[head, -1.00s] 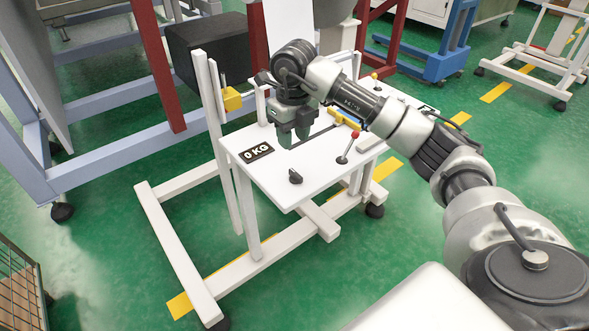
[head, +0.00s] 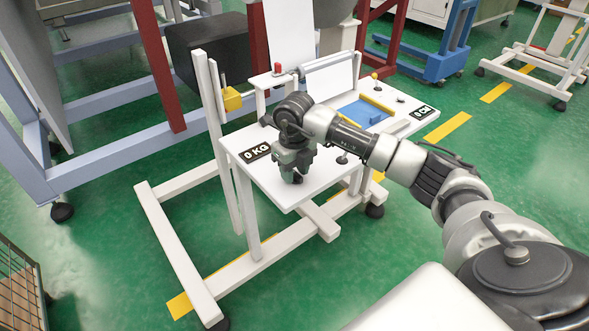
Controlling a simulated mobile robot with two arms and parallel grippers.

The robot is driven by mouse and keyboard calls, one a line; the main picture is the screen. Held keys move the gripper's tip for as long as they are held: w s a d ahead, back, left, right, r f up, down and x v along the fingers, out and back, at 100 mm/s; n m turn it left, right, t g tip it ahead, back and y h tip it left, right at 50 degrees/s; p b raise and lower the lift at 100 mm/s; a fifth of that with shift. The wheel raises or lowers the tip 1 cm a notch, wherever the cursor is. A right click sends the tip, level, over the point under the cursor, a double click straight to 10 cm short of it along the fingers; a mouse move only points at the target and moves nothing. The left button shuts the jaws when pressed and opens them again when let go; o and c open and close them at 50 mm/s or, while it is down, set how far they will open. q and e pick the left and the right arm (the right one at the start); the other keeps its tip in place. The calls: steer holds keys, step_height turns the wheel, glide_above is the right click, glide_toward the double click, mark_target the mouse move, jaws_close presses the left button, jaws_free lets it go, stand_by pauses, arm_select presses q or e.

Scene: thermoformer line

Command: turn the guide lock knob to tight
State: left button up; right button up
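The white table top (head: 252,178) stands on a white wheeled frame. The black knob near its front edge is now mostly hidden by my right gripper (head: 292,177). A dark bit, likely the knob (head: 298,179), shows at the fingertips. The gripper points down right over that spot, at or just around the knob. Whether the fingers are apart or touch the knob is too small to tell. The knob's pointer direction is hidden. My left gripper is not in view.
A black "0 KG" display (head: 257,152) lies left of my gripper. A lever base (head: 342,158) shows beside my forearm, its upper part hidden. Behind are a blue plate (head: 362,113), yellow bars (head: 377,105), a roller (head: 328,62) and a red part (head: 278,68). A white post (head: 212,130) stands left.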

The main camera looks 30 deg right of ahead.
jaws_close()
steer(key=shift+r+m, duration=0.1)
steer(key=shift+m, duration=0.3)
steer(key=m+p, duration=0.1)
steer(key=m, duration=0.2)
steer(key=shift+d+p, duration=0.1)
steer(key=shift+p, duration=0.2)
steer(key=m+p, duration=0.1)
steer(key=m, duration=0.4)
steer(key=shift+d+r+p, duration=0.1)
steer(key=shift+p, duration=0.25)
steer(key=m+p, duration=0.2)
steer(key=m, duration=0.2)
steer(key=shift+s+m, duration=0.1)
steer(key=shift+m, duration=0.2)
steer(key=shift+d+m+p, duration=0.1)
steer(key=shift+m+p, duration=0.85)
steer(key=shift+m, duration=1.25)
